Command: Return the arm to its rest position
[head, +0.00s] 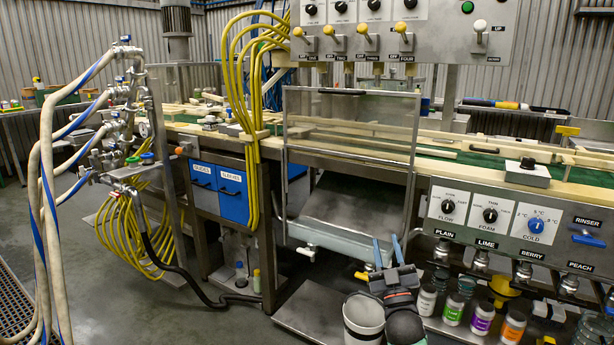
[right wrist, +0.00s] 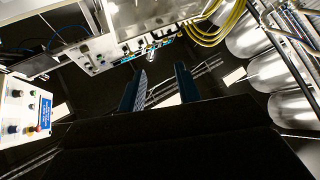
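My right gripper (head: 388,252) is in the lower middle of the head view, in front of the tray under the seamer line and above a white bucket. Its two blue fingers point up and stand apart with nothing between them. In the right wrist view the fingers (right wrist: 158,88) are also spread and empty, with ceiling and machine parts beyond them. The right forearm shows below the gripper at the bottom edge. My left gripper and left arm do not show in either view.
A control panel with knobs (head: 508,215) stands to the right, with bottles (head: 483,318) below it. A white bucket (head: 363,318) is close to my right arm. A clear guard (head: 350,125) and a metal tray (head: 345,215) are behind the gripper. Open floor (head: 200,325) lies at left.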

